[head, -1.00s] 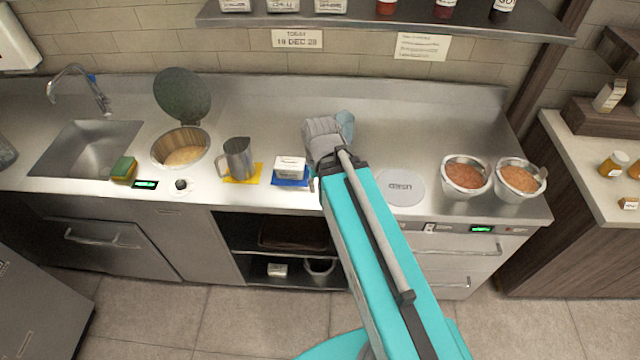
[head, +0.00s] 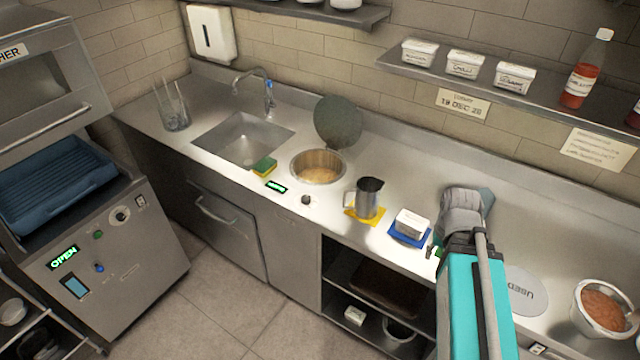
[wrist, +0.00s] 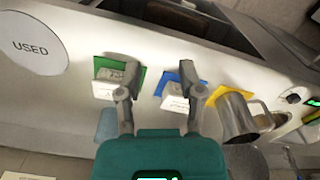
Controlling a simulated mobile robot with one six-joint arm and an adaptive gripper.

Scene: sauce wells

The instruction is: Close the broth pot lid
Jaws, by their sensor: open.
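The broth pot (head: 318,172) is a round metal well sunk in the counter, with tan broth inside. Its dark grey-green round lid (head: 338,122) stands raised, tilted up at the back rim, so the pot is uncovered. In the head view my gripper is largely hidden behind my arm, to the right of the pot, past the jug and the white tub. In the wrist view my gripper (wrist: 158,96) is open, with its two fingers apart and nothing held between them.
A metal jug (head: 368,197) on a yellow mat and a white tub (head: 411,222) on a blue mat stand between the pot and my arm. A sponge (head: 264,166) lies left of the pot, near the sink (head: 243,138). A shelf (head: 470,85) overhangs the back right.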

